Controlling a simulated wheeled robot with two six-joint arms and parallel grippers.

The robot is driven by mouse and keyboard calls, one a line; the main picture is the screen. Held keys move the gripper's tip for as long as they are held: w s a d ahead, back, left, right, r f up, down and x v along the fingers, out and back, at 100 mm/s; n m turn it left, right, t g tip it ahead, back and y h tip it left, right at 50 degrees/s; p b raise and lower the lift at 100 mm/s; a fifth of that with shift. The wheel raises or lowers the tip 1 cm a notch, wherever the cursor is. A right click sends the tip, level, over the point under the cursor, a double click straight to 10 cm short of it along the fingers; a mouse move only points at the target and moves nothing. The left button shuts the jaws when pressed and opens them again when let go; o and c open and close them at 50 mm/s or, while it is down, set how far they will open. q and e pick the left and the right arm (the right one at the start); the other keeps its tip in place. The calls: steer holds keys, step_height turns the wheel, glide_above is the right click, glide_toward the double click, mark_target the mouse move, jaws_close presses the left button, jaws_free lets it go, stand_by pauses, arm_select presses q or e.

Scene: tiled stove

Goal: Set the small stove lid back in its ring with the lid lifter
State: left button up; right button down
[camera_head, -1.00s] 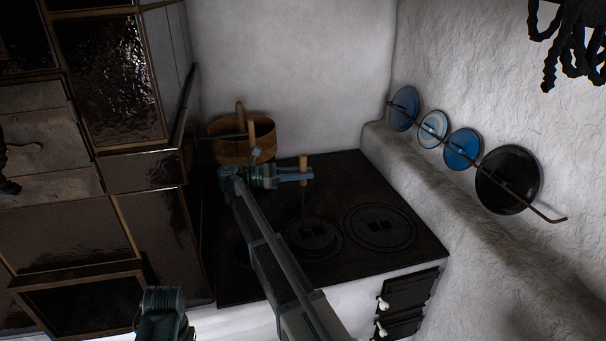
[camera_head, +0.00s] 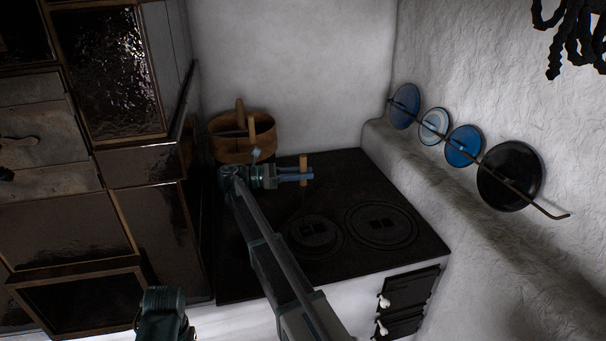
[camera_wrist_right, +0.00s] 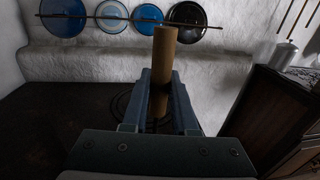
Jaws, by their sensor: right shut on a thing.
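My right gripper (camera_head: 296,176) is above the stove top, shut on the upright wooden handle (camera_head: 303,162) of the lid lifter. The handle also stands between the fingers in the right wrist view (camera_wrist_right: 164,75). The lifter's thin lower part is hard to make out against the dark stove. The small stove lid (camera_head: 314,229) shows as a dark disc at the front-middle ring (camera_head: 317,256), below the gripper. I cannot tell whether it lies flush, is tilted or hangs slightly above the ring. My left gripper's fingers are out of view.
A larger ringed plate (camera_head: 381,226) lies to the right on the black stove top (camera_head: 345,180). A wooden tub (camera_head: 232,149) stands at the back left. Several blue and dark round lids (camera_head: 509,176) lean behind a rail on the right wall.

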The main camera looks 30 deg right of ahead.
steer(key=shift+f+b, duration=0.9)
steer(key=shift+f, duration=0.1)
steer(key=shift+s+d, duration=0.1)
steer(key=shift+d, duration=0.25)
steer(key=shift+s+d, duration=0.1)
steer(key=shift+d, duration=0.7)
steer(key=shift+r, duration=0.15)
stand_by(0.4)
steer(key=shift+r+p, duration=1.4)
steer(key=shift+p, duration=0.15)
steer(key=shift+r, duration=0.1)
